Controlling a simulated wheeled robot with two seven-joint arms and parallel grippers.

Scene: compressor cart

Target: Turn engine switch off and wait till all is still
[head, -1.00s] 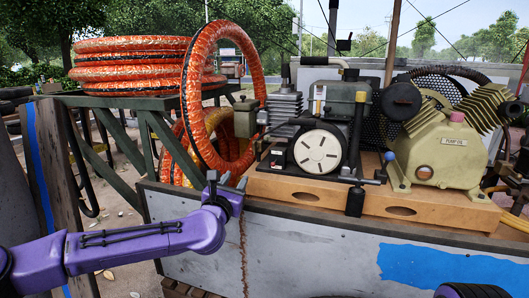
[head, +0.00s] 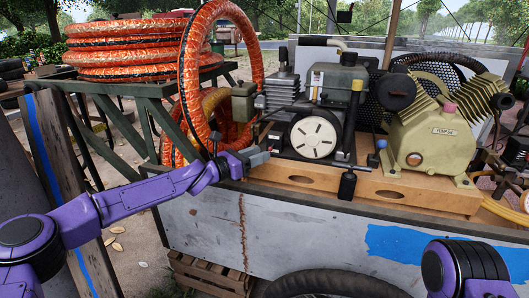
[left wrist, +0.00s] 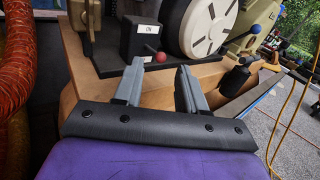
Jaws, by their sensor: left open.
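The engine (head: 340,85) sits on a wooden base on the cart, with a pale round starter cover (head: 313,137); the cover also shows in the left wrist view (left wrist: 205,22). In the left wrist view a small dark box with a white label (left wrist: 147,30) stands left of the cover, with a red-knobbed lever (left wrist: 160,57) at its lower front. I cannot tell for sure whether this is the engine switch. My left gripper (head: 263,156) is open and empty at the engine's lower left; in the left wrist view its fingers (left wrist: 159,80) point at the red knob, apart from it. My right gripper is out of view.
Orange hose coils (head: 217,70) hang and lie on a green rack at left. A yellowish pump (head: 437,135) stands right of the engine. The wooden base (head: 365,187) and the cart's grey side panel (head: 285,235) lie below.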

